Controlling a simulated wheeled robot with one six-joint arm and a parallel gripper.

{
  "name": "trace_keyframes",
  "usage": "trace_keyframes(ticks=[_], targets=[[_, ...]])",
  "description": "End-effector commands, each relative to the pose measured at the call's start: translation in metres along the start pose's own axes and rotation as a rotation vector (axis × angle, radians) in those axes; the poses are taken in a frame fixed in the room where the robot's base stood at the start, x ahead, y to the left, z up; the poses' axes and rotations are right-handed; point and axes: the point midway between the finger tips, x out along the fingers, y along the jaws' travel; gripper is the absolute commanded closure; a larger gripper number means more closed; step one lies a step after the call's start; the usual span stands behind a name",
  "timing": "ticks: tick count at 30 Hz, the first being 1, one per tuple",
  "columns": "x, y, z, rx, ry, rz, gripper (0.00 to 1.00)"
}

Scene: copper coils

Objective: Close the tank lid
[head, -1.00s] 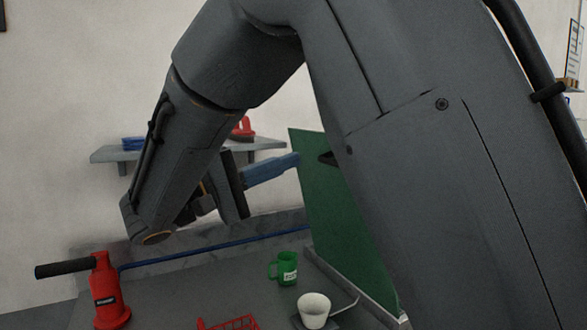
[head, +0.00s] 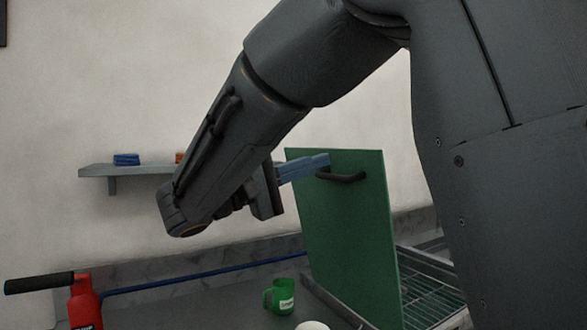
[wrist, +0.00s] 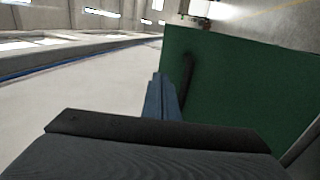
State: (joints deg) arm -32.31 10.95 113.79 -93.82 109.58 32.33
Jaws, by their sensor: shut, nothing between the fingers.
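The green tank lid (head: 345,225) stands raised, nearly upright, in the middle of the head view. Its dark bar handle (head: 342,177) is near the top edge. In the wrist view the lid (wrist: 245,90) fills the right side, with the handle (wrist: 188,75) just ahead of the fingers. My gripper (head: 322,163) is shut and empty, its blue fingertips at the lid's upper left edge beside the handle. I cannot tell whether they touch the lid. The tank (head: 425,295) shows behind the lid at right as an open frame with a wire grid; my arm hides part of it.
A green mug (head: 279,296) and a white cup (head: 312,326) stand on the grey counter left of the lid. A red tool with a black handle (head: 84,305) is at lower left. A wall shelf (head: 125,170) is behind my arm.

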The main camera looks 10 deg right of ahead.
Motion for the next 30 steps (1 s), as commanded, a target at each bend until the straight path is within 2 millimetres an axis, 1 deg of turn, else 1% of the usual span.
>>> trace_keyframes(ticks=[1,3,6,10,15,23,24,30], targets=[[0.011,0.002,0.001,-0.001,-0.005,0.000,1.00],[0.024,0.001,0.002,-0.002,-0.004,-0.001,1.00],[0.039,0.001,0.001,-0.002,-0.003,0.000,1.00],[0.052,0.001,0.001,-0.002,-0.003,0.000,1.00],[0.059,0.000,0.000,-0.001,0.000,0.000,1.00],[0.059,-0.001,0.000,0.000,0.000,-0.001,1.00],[0.057,0.000,-0.001,-0.001,0.001,-0.001,1.00],[0.064,0.003,-0.001,0.004,0.007,-0.036,1.00]])
